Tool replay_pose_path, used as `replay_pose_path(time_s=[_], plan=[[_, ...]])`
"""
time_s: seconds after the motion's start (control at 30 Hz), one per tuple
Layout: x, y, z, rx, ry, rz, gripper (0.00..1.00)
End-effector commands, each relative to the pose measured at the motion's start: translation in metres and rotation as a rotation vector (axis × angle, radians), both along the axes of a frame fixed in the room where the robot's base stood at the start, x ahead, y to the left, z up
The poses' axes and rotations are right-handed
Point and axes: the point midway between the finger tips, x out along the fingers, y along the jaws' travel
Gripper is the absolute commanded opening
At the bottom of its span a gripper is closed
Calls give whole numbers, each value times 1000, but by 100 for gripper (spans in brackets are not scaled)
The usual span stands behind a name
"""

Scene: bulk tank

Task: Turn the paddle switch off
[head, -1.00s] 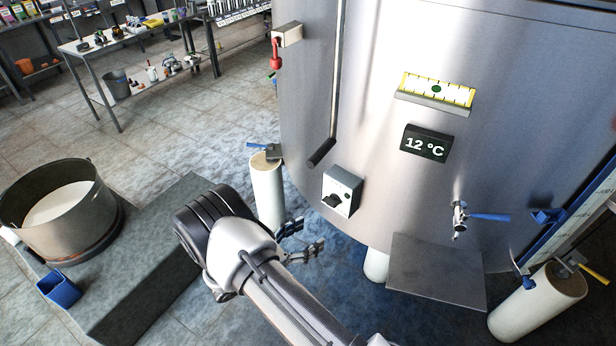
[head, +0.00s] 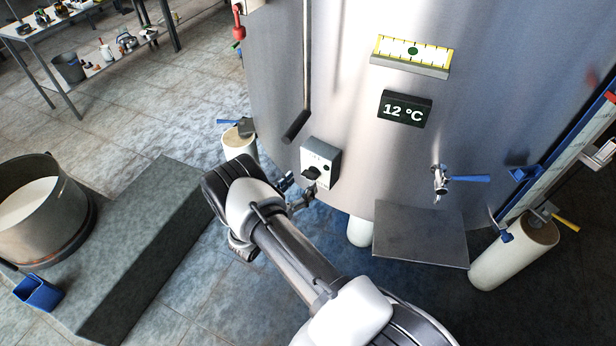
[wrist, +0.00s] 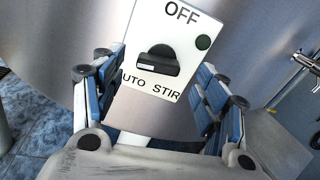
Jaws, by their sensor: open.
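The paddle switch is a black knob (head: 310,173) on a pale switch box (head: 328,158) on the tank's front. In the wrist view the knob (wrist: 157,63) lies roughly crosswise, slightly tilted, on a white plate (wrist: 143,78). The plate reads OFF at the top, "UTO" at bottom left with its first letter cut off, and STIR at bottom right. A dark green round spot (wrist: 203,42) is beside OFF. My gripper (head: 300,192) is open just in front of the box. In the wrist view its blue-padded fingers (wrist: 158,80) stand either side of the plate, apart from the knob.
A dark rod (head: 297,125) hangs left of the box. A blue-handled tap (head: 440,180) is to the right, above a metal plate (head: 420,235). A 12 °C display (head: 405,109) is above. A pot (head: 45,225) and blue container (head: 38,292) are at left.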

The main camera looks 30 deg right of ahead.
Motion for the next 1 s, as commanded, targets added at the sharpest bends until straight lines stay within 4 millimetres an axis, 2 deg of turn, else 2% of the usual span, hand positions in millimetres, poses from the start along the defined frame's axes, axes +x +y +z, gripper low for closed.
replay_pose_path(time_s=[0.1,0.3,0.67,1.0], plan=[[10,-21,-1,1,-1,-2,67],[21,-39,0,0,-1,-1,67],[23,-43,0,1,-1,1,67],[23,-43,0,1,-1,1,45]])
